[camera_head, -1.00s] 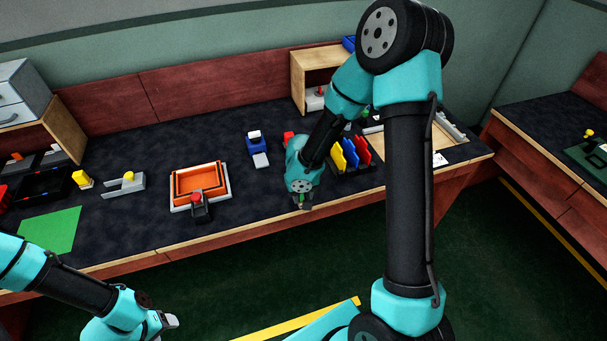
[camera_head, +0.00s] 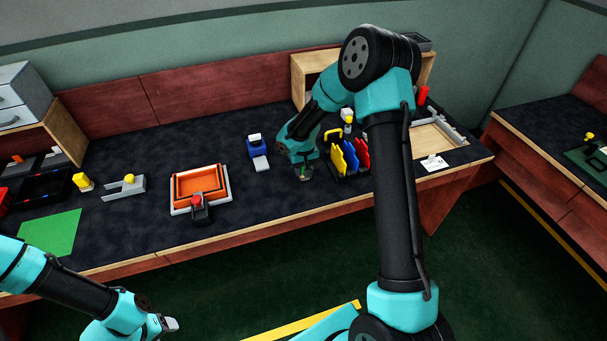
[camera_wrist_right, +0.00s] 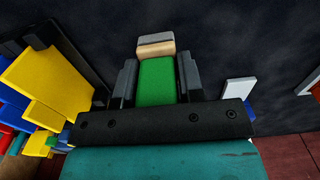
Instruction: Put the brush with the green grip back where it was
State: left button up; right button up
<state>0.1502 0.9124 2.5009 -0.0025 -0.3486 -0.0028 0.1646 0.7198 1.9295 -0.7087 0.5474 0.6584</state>
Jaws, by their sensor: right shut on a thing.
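The brush with the green grip (camera_wrist_right: 157,82) is held between the two fingers of my right gripper (camera_wrist_right: 158,78). Its pale end points away from the gripper over the dark tabletop in the right wrist view. In the head view my right gripper (camera_head: 305,174) is low over the table, just left of the rack with yellow, blue and red pieces; the brush there is mostly hidden. My left gripper (camera_head: 168,322) is at the lower left, in front of the table; its jaw opening is too small to tell.
The rack with coloured pieces (camera_head: 349,158) stands close beside my right gripper. A blue and white item (camera_head: 257,151) lies to its left. An orange tray (camera_head: 200,187) is farther left. Bare dark tabletop (camera_head: 258,192) lies in front.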

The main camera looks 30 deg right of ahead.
jog(key=shift+w, duration=0.15)
jog(key=shift+w+d+f, duration=0.1)
jog(key=shift+d+f, duration=0.05)
jog(key=shift+f, duration=1.6)
jog(key=shift+f, duration=0.15)
jog(key=o, duration=0.9)
notch_tip(320, 180, up, 12)
jog(key=shift+r, duration=0.15)
